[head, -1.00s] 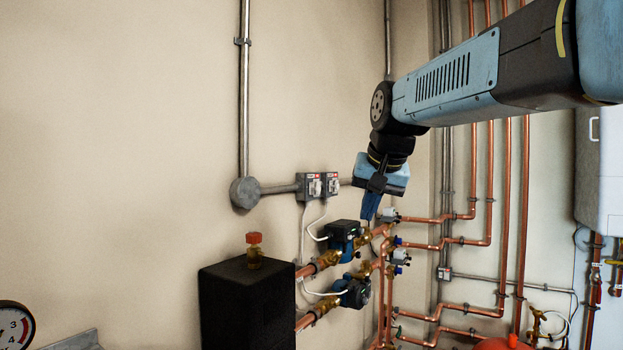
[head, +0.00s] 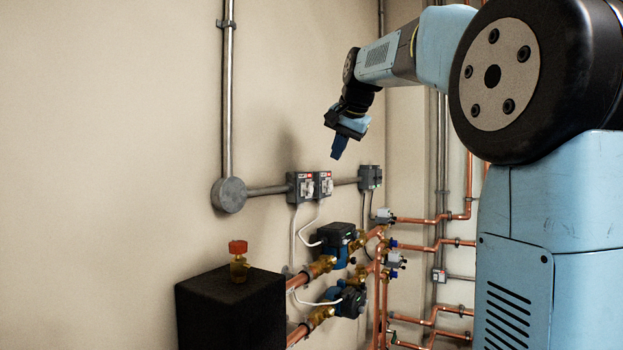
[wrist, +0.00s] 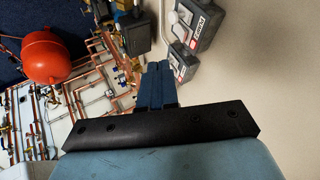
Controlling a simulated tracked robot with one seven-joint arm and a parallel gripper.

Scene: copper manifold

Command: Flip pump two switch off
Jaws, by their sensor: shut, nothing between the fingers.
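Two grey switch boxes with red-and-white labels sit side by side on the wall in the head view, a left switch box (head: 300,187) and a right switch box (head: 324,184). I cannot read which one is pump two, nor the lever positions. Two labelled switch boxes also show in the wrist view, one at the top (wrist: 203,22) and one below it (wrist: 182,61). My gripper (head: 337,156) is shut and empty, its blue fingers pointing down. In the picture it is just above and right of the right box, apart from it. Its fingers also show in the wrist view (wrist: 160,68).
Another grey box (head: 370,177) sits on the conduit to the right. Below are two pumps, an upper pump (head: 336,243) and a lower pump (head: 346,300), with copper pipes (head: 379,290). A black box (head: 232,310) with a red-capped valve stands front left. The wall above is clear.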

